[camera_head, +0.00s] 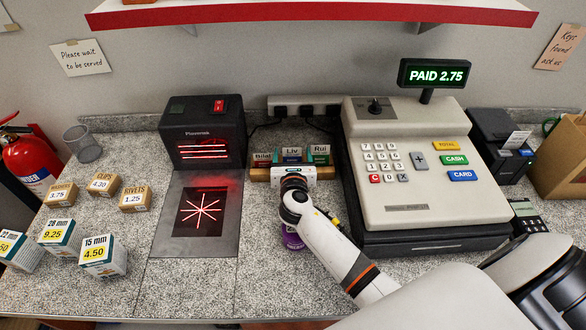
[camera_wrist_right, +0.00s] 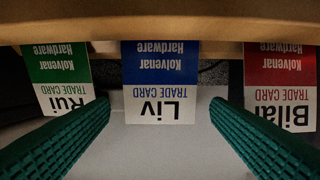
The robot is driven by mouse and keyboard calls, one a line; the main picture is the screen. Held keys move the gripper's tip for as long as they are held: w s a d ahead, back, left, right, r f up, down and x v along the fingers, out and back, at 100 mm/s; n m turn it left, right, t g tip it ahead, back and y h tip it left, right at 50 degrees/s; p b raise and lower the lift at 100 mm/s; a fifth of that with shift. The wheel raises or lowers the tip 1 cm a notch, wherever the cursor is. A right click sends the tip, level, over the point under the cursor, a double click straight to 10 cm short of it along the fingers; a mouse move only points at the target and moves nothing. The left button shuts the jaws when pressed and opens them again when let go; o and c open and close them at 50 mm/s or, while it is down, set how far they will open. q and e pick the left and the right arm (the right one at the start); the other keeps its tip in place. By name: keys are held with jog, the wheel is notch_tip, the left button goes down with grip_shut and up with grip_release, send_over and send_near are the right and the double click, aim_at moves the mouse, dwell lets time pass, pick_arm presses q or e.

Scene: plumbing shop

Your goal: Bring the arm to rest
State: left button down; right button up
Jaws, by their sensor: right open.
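My right arm comes in from the lower right in the head view. Its white gripper (camera_head: 297,173) is at the front of a wooden card holder (camera_head: 260,174). In the right wrist view the green ribbed fingers (camera_wrist_right: 160,110) are wide apart, with nothing gripped. The blue and white Liv card (camera_wrist_right: 160,78) shows upside down between and beyond them. The green Rui card (camera_wrist_right: 60,70) and the red Bilal card (camera_wrist_right: 280,78) stand to either side. My left gripper is in neither view.
A cash register (camera_head: 425,190) reading PAID 2.75 stands right of the holder. A black scanner (camera_head: 203,130) stands left, its plate (camera_head: 165,225) in front. A purple-labelled can (camera_head: 291,238) is partly hidden by my arm. Small boxes (camera_head: 102,256) sit at left.

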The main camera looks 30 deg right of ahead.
jog(key=v, duration=0.8)
jog(key=shift+s+a+b, duration=0.15)
jog(key=shift+s+b, duration=0.05)
jog(key=shift+b, duration=0.2)
